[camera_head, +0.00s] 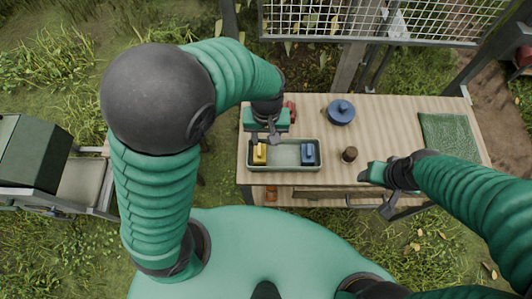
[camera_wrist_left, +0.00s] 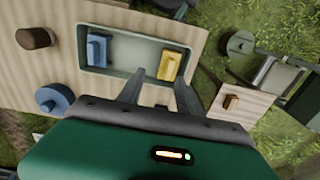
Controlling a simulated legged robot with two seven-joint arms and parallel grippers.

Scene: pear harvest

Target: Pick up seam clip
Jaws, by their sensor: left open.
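Two small clip-like pieces lie in a shallow grey-green tray (camera_head: 284,169). The yellow one (camera_head: 260,153) is at its left end and the blue one (camera_head: 308,153) at its right end. I cannot tell which is the seam clip. My left gripper (camera_head: 264,138) is open and empty over the tray's back left edge, near the yellow piece. In the left wrist view its two fingers (camera_wrist_left: 161,82) point towards the yellow piece (camera_wrist_left: 169,66), apart from it; the blue piece (camera_wrist_left: 97,48) lies further off. My right gripper (camera_head: 376,174) is over the table's front right, its jaws unclear.
The tray stands on a striped wooden table (camera_head: 390,125). A blue lidded pot (camera_head: 341,112), a brown cylinder (camera_head: 349,154) and a green mat (camera_head: 450,138) are to the right. A red object (camera_head: 290,108) is partly hidden beside my left gripper. A wire-mesh panel (camera_head: 370,18) stands behind.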

